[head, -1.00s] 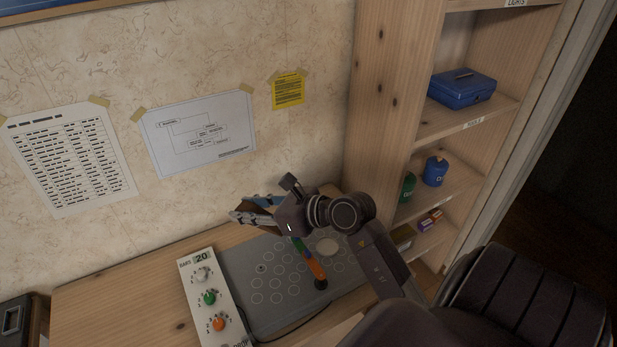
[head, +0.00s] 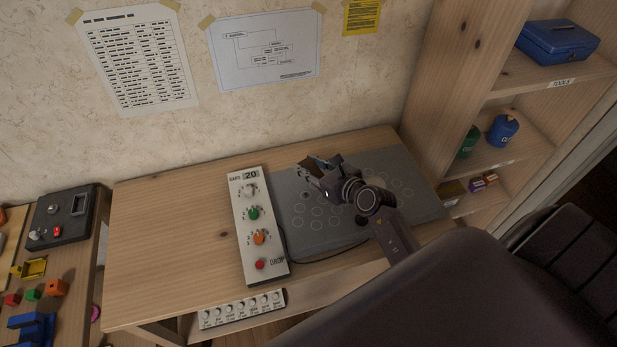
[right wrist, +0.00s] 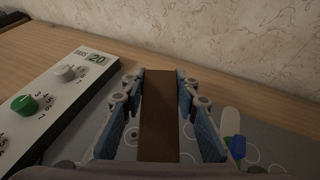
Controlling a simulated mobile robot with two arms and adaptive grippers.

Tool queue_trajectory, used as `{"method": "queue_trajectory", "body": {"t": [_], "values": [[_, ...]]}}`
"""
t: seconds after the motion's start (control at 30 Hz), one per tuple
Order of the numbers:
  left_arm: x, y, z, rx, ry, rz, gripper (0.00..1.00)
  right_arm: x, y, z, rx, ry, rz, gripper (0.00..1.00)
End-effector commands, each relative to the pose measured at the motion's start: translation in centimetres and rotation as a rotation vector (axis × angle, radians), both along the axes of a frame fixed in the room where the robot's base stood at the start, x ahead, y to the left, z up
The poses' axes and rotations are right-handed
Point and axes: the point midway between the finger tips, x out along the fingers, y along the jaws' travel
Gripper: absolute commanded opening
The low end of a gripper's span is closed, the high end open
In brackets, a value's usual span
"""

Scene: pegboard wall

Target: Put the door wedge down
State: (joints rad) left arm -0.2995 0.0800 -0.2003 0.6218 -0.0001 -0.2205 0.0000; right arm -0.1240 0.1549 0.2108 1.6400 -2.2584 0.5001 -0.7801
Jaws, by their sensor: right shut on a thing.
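The door wedge (right wrist: 159,120) is a brown block between the two blue-padded fingers of my right gripper (right wrist: 159,84) in the right wrist view. In the head view my right gripper (head: 316,166) is shut on the wedge (head: 309,169), over the back left part of the grey board with printed circles (head: 310,232). The gripper hides much of the wedge. I cannot tell whether its underside touches anything. My left gripper is not in view.
A white control box with knobs (head: 247,216) stands left of the board. The wooden table (head: 165,235) is bare left of it. A blue and green thing (right wrist: 236,148) shows right of the fingers. Shelves (head: 520,150) stand at the right.

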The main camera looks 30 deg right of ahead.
Motion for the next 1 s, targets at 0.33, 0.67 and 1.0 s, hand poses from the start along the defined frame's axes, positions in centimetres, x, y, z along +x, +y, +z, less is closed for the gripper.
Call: {"method": "queue_trajectory", "body": {"t": [0.33,0.67,1.0], "values": [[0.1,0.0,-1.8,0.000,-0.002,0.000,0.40,0.0,0.1,-4.4,0.002,0.000,0.001,0.04],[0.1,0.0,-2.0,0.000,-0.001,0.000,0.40,0.0,0.0,-5.2,0.000,-0.002,0.001,0.04],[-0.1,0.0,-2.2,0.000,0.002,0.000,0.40,0.0,0.0,-5.5,0.001,-0.001,0.001,0.45]]}}
